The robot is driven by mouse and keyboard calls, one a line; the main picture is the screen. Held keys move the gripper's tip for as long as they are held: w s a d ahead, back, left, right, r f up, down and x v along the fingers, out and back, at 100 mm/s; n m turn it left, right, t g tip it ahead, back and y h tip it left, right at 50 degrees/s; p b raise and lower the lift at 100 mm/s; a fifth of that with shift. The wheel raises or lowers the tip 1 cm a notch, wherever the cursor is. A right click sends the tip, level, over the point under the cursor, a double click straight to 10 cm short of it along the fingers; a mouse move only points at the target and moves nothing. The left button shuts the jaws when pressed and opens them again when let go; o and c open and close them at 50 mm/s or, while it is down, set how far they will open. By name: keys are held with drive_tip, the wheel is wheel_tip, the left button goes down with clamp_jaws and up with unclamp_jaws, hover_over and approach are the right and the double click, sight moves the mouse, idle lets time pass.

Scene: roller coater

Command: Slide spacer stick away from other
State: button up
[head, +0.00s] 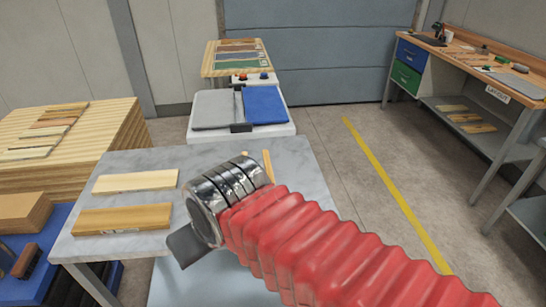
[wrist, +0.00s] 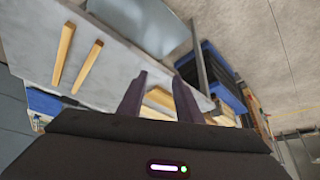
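Two thin wooden spacer sticks lie side by side on the grey table (head: 215,155), with a narrow gap between them. In the wrist view the left stick (wrist: 63,54) and the right stick (wrist: 87,67) are nearly parallel and do not touch. In the head view my arm hides most of them; the end of one stick (head: 267,163) shows behind it. My gripper (wrist: 159,82) is open and empty, its two dark fingers apart. The sticks are outside the fingers, to their left in the wrist view.
A pale board (head: 135,181) and a browner board (head: 122,218) lie on the table's left half. A white machine with a grey plate and blue plate (head: 265,105) stands behind. A plank stack (head: 75,140) is at left, a workbench (head: 480,65) at right.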

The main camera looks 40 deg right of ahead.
drive_tip(key=shift+o, duration=0.8)
drive_tip(key=shift+w+d+r, duration=0.1)
drive_tip(key=shift+w+d, duration=0.05)
drive_tip(key=shift+w, duration=0.05)
drive_tip(key=w+d+m+h, duration=0.2)
drive_tip(key=w+d+m, duration=0.2)
drive_tip(key=w+d, duration=0.6)
drive_tip(key=m+g, duration=0.2)
drive_tip(key=m, duration=0.1)
approach(272, 179)
wheel_tip(272, 179, up, 5)
drive_tip(key=s+a, duration=0.2)
drive_tip(key=shift+s+a+h, duration=0.1)
drive_tip(key=shift+a+h, duration=0.1)
drive_tip(key=shift+h, duration=0.1)
drive_tip(key=x, duration=1.3)
drive_tip(key=shift+f, duration=0.35)
clamp_jaws()
